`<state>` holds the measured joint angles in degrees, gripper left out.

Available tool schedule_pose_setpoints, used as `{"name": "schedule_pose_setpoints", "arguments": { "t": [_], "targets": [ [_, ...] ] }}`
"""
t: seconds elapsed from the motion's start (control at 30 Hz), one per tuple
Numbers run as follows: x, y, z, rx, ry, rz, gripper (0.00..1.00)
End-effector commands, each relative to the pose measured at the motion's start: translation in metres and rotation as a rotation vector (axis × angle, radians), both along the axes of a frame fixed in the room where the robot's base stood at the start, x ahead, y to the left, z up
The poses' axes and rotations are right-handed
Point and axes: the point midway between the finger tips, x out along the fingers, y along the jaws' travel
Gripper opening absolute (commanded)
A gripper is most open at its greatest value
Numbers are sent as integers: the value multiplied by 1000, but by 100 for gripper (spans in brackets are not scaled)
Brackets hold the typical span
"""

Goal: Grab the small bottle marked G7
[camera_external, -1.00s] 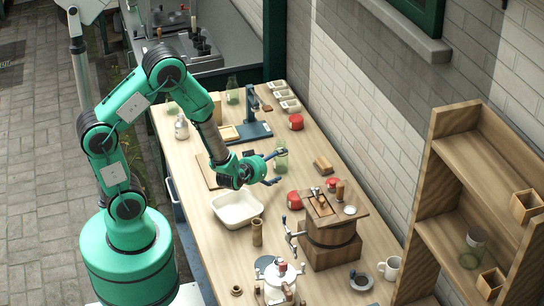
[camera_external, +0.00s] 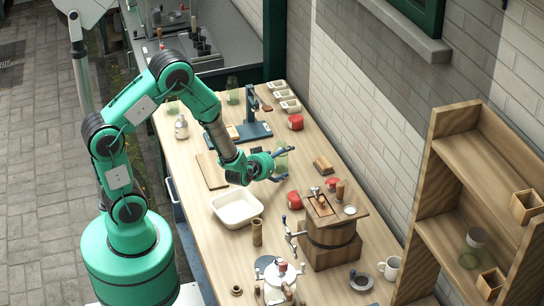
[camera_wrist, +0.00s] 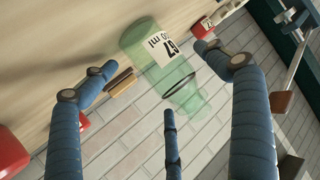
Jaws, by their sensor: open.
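A small green translucent bottle (camera_external: 281,163) stands on the table near the wall. In the wrist view the green bottle (camera_wrist: 140,42) appears tilted, with a white label (camera_wrist: 171,46) that seems to read G7 and a volume in ml. My gripper (camera_external: 279,165) is open, with its blue fingers reaching to the bottle. In the wrist view the fingers of my gripper (camera_wrist: 165,78) are spread around the bottle, one on each side and a third below. I cannot tell whether any finger touches it. No grip on it shows.
A wooden block (camera_external: 322,165) lies to the right of the bottle. A white basin (camera_external: 237,209) sits below my arm.

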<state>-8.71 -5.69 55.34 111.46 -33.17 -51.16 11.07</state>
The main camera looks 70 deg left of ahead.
Motion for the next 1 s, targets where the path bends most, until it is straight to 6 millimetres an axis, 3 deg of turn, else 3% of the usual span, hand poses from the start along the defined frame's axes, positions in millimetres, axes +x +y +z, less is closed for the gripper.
{"name": "schedule_pose_setpoints", "arguments": {
  "t": [0.6, 0.67, 0.9, 1.0],
  "targets": [
    [3, 3, -2, 0, 0, 1, 87],
    [3, 3, -2, 0, 0, 0, 79],
    [3, 3, -2, 0, 1, 1, 32],
    [3, 3, -1, 0, 0, 0, 30]
  ]
}}
